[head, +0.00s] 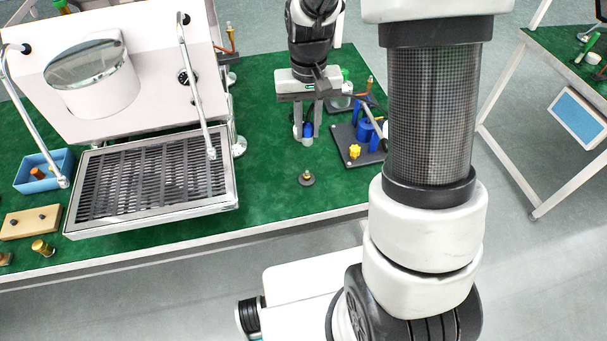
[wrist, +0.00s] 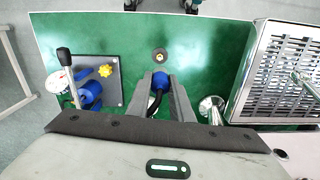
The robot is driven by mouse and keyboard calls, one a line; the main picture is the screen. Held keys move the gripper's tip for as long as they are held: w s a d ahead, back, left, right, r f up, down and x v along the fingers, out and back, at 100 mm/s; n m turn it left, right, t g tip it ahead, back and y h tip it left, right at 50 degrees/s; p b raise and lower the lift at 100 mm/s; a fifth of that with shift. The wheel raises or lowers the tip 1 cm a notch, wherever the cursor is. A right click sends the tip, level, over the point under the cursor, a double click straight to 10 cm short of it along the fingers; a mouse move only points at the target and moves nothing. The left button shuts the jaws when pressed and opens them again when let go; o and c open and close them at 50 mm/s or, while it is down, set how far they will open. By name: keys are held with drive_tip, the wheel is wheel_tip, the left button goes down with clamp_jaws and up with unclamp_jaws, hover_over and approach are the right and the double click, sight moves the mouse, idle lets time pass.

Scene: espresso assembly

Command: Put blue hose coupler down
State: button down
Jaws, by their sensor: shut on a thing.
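The blue hose coupler (wrist: 160,80) is between the fingertips of my gripper (wrist: 159,84) in the wrist view, with a dark hose curving back from it. In the head view the coupler (head: 308,130) shows as a small blue piece between the fingers of my gripper (head: 307,134). My gripper is shut on it and points down over the green mat (head: 270,130). The fingers hide part of the coupler, and I cannot tell whether it touches the mat.
A dark plate (head: 345,138) with a blue part and a yellow knob (head: 354,151) lies right of my gripper. A small dark round piece (head: 306,178) sits in front. The espresso machine's grated tray (head: 150,180) is to the left. Bare mat surrounds the round piece.

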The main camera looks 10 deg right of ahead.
wheel_tip(320, 180, down, 2)
drive_tip(key=shift+w+f+b, duration=0.1)
drive_tip(key=shift+b, duration=0.65)
wheel_tip(320, 180, down, 10)
drive_tip(key=shift+r+b, duration=0.1)
drive_tip(key=shift+b, duration=0.5)
drive_tip(key=shift+f+b, duration=0.5)
drive_tip(key=shift+f, duration=0.1)
drive_tip(key=c, duration=1.6)
unclamp_jaws()
drive_tip(key=shift+o, duration=0.2)
drive_tip(key=shift+r, duration=0.1)
